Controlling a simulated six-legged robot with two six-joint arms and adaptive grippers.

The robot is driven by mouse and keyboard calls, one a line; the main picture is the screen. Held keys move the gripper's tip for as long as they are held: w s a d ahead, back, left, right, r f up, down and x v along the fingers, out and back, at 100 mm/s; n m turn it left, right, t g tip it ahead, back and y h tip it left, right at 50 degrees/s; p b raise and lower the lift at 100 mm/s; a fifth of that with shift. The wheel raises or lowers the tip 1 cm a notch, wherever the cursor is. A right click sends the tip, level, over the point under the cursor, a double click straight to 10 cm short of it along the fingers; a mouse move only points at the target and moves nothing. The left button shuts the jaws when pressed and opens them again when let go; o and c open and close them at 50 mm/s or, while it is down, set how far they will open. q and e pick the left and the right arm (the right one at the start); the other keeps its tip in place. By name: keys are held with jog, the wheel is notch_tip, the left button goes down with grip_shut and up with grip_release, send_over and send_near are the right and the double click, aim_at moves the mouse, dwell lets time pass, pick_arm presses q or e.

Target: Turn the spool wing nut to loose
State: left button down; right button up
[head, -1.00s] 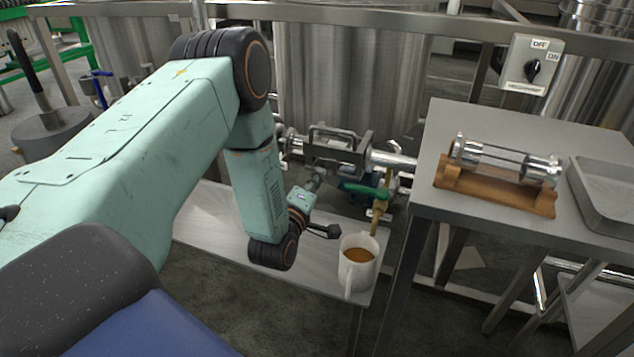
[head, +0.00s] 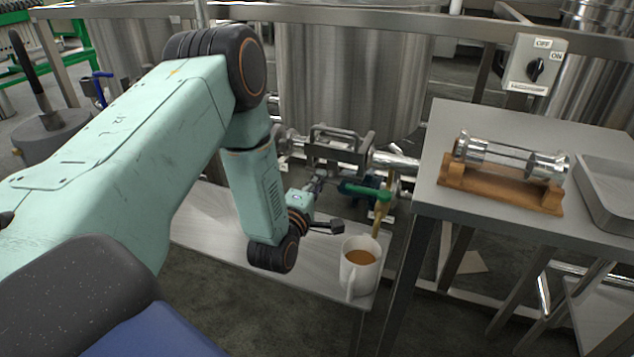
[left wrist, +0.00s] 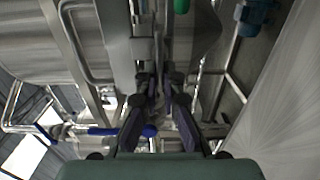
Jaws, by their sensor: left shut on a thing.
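The steel pipe spool (head: 337,152) with a handle on top sits in the pipe line behind the low bench, in the middle of the head view. My left gripper (head: 319,180) reaches up to its underside from the front. In the left wrist view, the two dark fingers of my left gripper (left wrist: 158,84) come close together on a small thing below the pipework. That thing sits where the spool's wing nut would be, but the fingers and shadow hide its shape and how it is turned. My right gripper is not in view.
A white mug (head: 360,272) of brown liquid stands on the low bench (head: 215,225), close to my left wrist. A green-handled valve (head: 366,191) is right of the gripper. A glass tube on a wooden cradle (head: 500,186) and a steel tray (head: 605,200) occupy the right table.

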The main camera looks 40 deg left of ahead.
pick_arm(q)
jog(key=c, duration=1.4)
grip_release()
jog(key=shift+w+d, duration=0.1)
jog(key=shift+d, duration=0.2)
jog(key=shift+a, duration=0.15)
jog(key=v, duration=1.2)
